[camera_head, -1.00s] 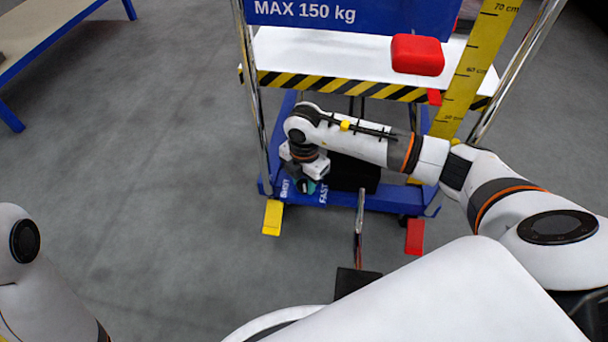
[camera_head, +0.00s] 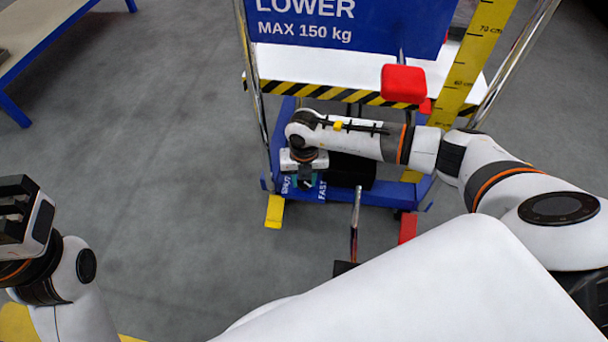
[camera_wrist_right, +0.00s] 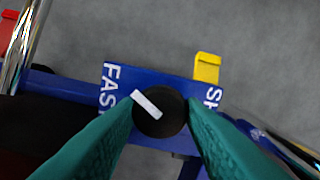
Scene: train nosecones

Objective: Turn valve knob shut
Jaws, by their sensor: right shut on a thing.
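The valve knob (camera_wrist_right: 172,122) is a round black dial with a white pointer bar, on a blue plate (camera_wrist_right: 150,75) lettered FAST at left and SHUT at right, the latter partly covered. The bar points to the upper left, toward the FAST side. In the right wrist view my right gripper (camera_wrist_right: 160,112) has its teal fingers on both sides of the knob, shut on it. In the head view the right gripper (camera_head: 305,180) points down at the blue base, and hides the knob. My left gripper (camera_head: 22,212) is at the left edge, away from the lift; its finger gap is unclear.
The lift has a white platform (camera_head: 330,66) with striped edge, chrome posts, a blue sign (camera_head: 350,25), a red block (camera_head: 403,83) and a yellow scale (camera_head: 470,65). Yellow (camera_head: 274,211) and red (camera_head: 407,228) pedals stick out in front.

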